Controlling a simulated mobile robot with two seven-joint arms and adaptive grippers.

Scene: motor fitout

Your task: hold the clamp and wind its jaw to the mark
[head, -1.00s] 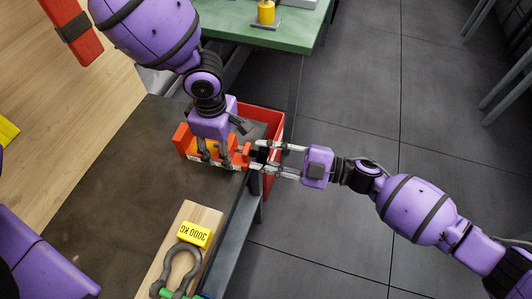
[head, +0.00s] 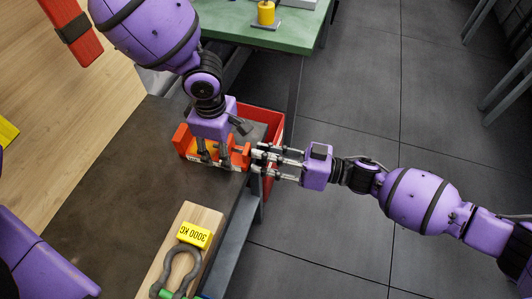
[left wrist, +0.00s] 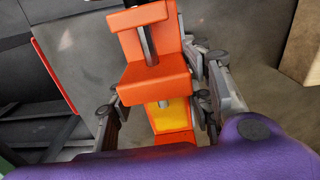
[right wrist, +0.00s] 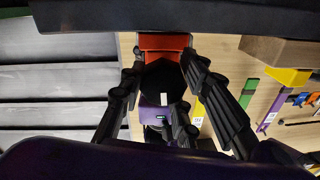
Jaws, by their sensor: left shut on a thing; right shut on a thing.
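The orange clamp (head: 183,140) lies at the edge of the dark bench top. The left wrist view shows its orange jaw (left wrist: 155,85), a dark screw rod and a yellow strip (left wrist: 167,116) on its body. My left gripper (head: 215,156) points down and is shut on the clamp body, one finger on each side. My right gripper (head: 262,159) comes in level from the right and is shut on the clamp's black knob (right wrist: 160,92). The knob carries a white stripe (right wrist: 164,99) in the right wrist view. I cannot make out the target mark.
A red bin (head: 275,125) stands beside the bench edge behind the clamp. A wooden board (head: 207,217) with a yellow "3000 KG" block (head: 194,235) and a grey shackle (head: 178,264) lies nearer. A green table (head: 255,35) is at the back.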

